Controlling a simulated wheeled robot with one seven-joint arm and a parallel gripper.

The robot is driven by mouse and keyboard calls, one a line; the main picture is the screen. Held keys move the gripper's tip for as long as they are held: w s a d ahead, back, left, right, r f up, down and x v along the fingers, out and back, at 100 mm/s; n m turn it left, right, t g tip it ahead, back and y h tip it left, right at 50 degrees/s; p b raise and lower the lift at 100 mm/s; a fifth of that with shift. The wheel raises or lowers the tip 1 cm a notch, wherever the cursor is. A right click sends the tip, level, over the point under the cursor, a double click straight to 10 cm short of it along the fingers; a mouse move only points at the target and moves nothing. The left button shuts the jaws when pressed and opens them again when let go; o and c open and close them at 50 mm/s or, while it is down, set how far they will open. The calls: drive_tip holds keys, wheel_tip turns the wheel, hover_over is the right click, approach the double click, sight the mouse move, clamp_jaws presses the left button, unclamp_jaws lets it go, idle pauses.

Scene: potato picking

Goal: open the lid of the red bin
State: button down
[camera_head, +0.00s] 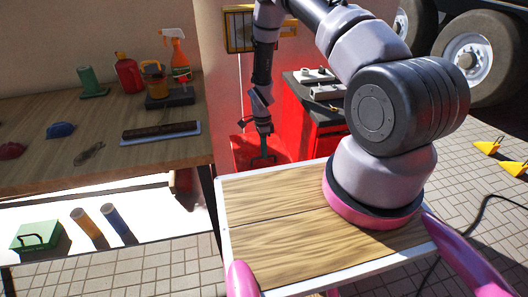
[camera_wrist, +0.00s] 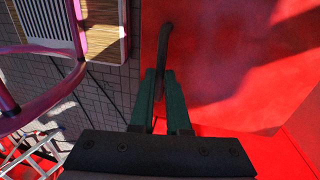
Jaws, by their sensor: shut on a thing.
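The red bin (camera_head: 241,150) stands beyond my wooden deck in the head view, partly hidden by my arm and the deck edge. My gripper (camera_head: 263,161) is down at its red top. In the wrist view, a broad red surface of the bin (camera_wrist: 230,60) fills the right side. A dark bar-like handle (camera_wrist: 166,45) stands on it. My gripper (camera_wrist: 165,76) has its green fingers shut on the handle's near end. I cannot tell from these views whether the lid is raised.
A red cabinet (camera_head: 297,118) with items on its dark top stands close to the right of the bin. A wooden workbench (camera_head: 50,165) with bottles and tools is on the left. Large wheels (camera_head: 468,58) and yellow wedges (camera_head: 487,147) are at right. Paved floor lies between.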

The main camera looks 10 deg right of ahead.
idle(0.9)
drive_tip(key=w+r, duration=0.4)
drive_tip(key=r, duration=0.4)
drive_tip(key=shift+w+r, duration=0.15)
drive_tip(key=shift+w, duration=0.15)
drive_tip(key=c, duration=0.9)
unclamp_jaws()
drive_tip(key=shift+w, duration=0.1)
drive_tip(key=shift+s, duration=0.2)
wheel_tip(320, 180, up, 10)
drive_tip(key=shift+f, duration=0.15)
